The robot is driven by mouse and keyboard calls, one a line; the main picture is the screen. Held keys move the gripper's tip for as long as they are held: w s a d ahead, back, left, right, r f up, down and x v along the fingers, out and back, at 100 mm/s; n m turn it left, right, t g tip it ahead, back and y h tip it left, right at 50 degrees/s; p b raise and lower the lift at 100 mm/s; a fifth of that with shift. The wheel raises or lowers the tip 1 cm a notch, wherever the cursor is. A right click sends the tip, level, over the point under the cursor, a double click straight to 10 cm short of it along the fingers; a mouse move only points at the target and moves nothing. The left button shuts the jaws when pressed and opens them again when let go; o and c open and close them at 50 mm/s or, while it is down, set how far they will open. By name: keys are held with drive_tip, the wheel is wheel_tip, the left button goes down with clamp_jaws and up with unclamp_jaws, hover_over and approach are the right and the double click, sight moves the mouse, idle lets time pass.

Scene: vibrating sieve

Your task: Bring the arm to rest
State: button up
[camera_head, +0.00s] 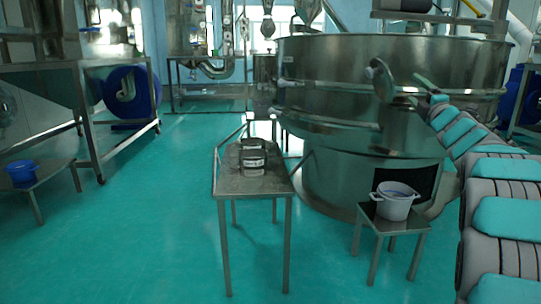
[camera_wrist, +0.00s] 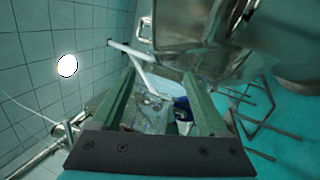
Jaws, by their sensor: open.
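My arm reaches in from the right edge of the head view, and its end is raised in front of the large steel vibrating sieve (camera_head: 330,90). My gripper (camera_head: 412,88) looks small there, close to a round metal disc (camera_head: 382,80) on the sieve's front; I cannot tell whether they touch. In the wrist view the two green fingers of my gripper (camera_wrist: 158,74) are spread wide apart. Nothing is held between them; only distant background shows in the gap.
A narrow steel table (camera_head: 228,184) with two metal containers (camera_head: 253,162) stands at the middle. A small stand (camera_head: 372,217) with a white pot (camera_head: 395,202) is below my arm. Green floor (camera_head: 150,240) is clear at left-centre.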

drive_tip(key=s+a+f+m+g+h, duration=0.1)
drive_tip(key=s+a+f+m+g, duration=0.5)
drive_tip(key=s+f, duration=0.65)
drive_tip(key=s+a+f+m+g+h, duration=0.1)
drive_tip(key=s+a+f+m+g, duration=0.55)
drive_tip(key=s+f, duration=0.6)
drive_tip(key=s+a+f+m+g+h, duration=0.1)
drive_tip(key=s+a+f+m+g, duration=0.45)
drive_tip(key=s+f, duration=0.65)
drive_tip(key=s+a+f+m+g+y, duration=0.1)
drive_tip(key=s+a+g, duration=0.15)
drive_tip(key=s, duration=0.45)
drive_tip(key=s+a+f+g, duration=0.1)
drive_tip(key=s+a+f, duration=0.15)
drive_tip(key=s, duration=0.45)
drive_tip(key=s+a+m+g+y, duration=0.1)
drive_tip(key=s+a+g, duration=0.15)
drive_tip(key=s, duration=0.45)
wheel_tip(320, 180, up, 13)
drive_tip(key=s+a+p, duration=0.1)
drive_tip(key=p, duration=1.3)
drive_tip(key=shift+r+t, duration=0.2)
drive_tip(key=shift+t, duration=0.1)
